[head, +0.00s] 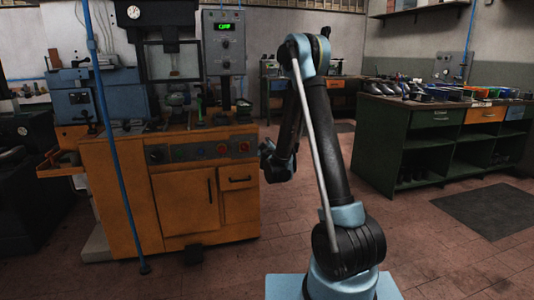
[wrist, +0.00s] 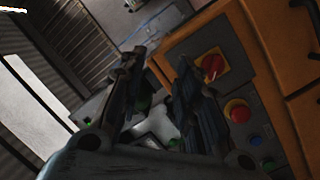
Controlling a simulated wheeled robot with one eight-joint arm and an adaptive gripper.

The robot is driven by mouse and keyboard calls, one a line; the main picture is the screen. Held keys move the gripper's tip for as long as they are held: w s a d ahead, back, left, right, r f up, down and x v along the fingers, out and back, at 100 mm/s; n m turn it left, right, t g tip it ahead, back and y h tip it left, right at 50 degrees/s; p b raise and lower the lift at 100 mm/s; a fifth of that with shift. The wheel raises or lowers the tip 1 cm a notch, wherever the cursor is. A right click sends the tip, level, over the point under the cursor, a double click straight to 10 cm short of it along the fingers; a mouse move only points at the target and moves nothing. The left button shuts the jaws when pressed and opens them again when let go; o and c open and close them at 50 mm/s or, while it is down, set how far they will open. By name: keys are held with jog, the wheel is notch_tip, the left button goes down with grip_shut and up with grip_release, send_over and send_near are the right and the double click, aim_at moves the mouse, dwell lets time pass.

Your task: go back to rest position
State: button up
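My arm stands in the middle of the head view, its upper part bent over toward the press. My gripper hangs at the arm's far end, mostly hidden behind the arm in the head view. In the wrist view my gripper (wrist: 160,72) shows two dark fingers with a gap between them; it is open and nothing is held. The heel press (head: 185,60) stands on an orange cabinet (head: 185,195) to the left of my arm. In the wrist view the cabinet's control panel lies beyond the fingers, with a red rotary switch (wrist: 212,66) and a red button (wrist: 238,110).
A blue post (head: 118,165) stands in front of the cabinet at the left. A green workbench (head: 440,150) with shoes and bins stands at the right. A dark mat (head: 485,210) lies on the floor before it. The tiled floor between is clear.

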jog(key=s+d+r+m+g+h, duration=0.25)
jog(key=s+d, duration=0.35)
jog(key=d, duration=0.3)
jog(key=s+d+r+m+g+h, duration=0.2)
jog(key=s+d+r+m+h, duration=0.15)
jog(key=s+d, duration=0.4)
jog(key=s+d+m+g, duration=0.1)
jog(key=s+d+g, duration=0.2)
jog(key=s+d, duration=0.4)
jog(key=s+a+f+m+g+y, duration=0.1)
jog(key=s+f, duration=0.4)
jog(key=s, duration=1.2)
jog(key=s+a+f+g+y, duration=0.2)
jog(key=s+f+g, duration=0.3)
jog(key=s, duration=1.2)
jog(key=shift+s+f+m+g+y, duration=0.4)
jog(key=shift+g+y, duration=0.35)
jog(key=shift+y, duration=0.15)
jog(key=shift+a, duration=0.1)
